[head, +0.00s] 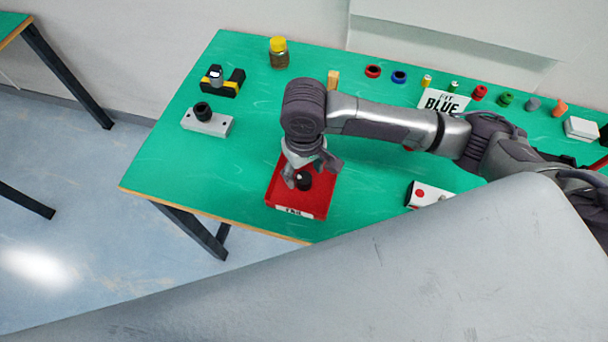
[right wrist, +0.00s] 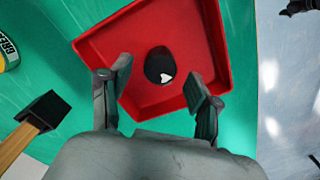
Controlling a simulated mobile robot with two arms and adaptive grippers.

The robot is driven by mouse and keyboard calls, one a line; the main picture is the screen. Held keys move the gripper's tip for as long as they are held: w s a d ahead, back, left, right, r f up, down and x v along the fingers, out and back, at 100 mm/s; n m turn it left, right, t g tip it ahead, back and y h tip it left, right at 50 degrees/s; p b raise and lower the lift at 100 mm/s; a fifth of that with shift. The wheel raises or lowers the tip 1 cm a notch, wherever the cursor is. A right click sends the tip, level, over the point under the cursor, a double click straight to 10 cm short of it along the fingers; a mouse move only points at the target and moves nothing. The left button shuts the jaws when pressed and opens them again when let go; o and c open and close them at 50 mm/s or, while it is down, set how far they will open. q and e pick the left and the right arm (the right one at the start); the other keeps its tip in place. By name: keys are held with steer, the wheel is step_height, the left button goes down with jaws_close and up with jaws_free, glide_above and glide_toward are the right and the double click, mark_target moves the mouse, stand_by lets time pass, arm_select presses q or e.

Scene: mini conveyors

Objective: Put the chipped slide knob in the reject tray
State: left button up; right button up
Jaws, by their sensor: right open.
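The chipped slide knob (head: 304,182) is a small black round piece inside the red reject tray (head: 272,196). In the right wrist view the knob (right wrist: 157,66) lies on the tray floor and shows a white chip mark. The tray (right wrist: 105,38) is a shallow red box, with a white label on its front in the head view. My right gripper (head: 309,173) is over the tray with its fingers spread. In the right wrist view the gripper (right wrist: 151,88) is open, and the knob is apart from both fingers. My left gripper is not in view.
A grey block with a black knob (head: 202,111) and a black-yellow holder (head: 222,84) stand left on the green table. A yellow-lidded jar (head: 278,52) and several coloured parts line the back. A white block with a red button (head: 428,194) is right of the tray.

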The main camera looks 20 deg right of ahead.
mark_target(304, 178)
step_height(304, 178, up, 9)
steer(key=shift+r, duration=0.2)
steer(key=shift+s+f, duration=0.1)
steer(key=shift+f, duration=0.05)
stand_by(0.5)
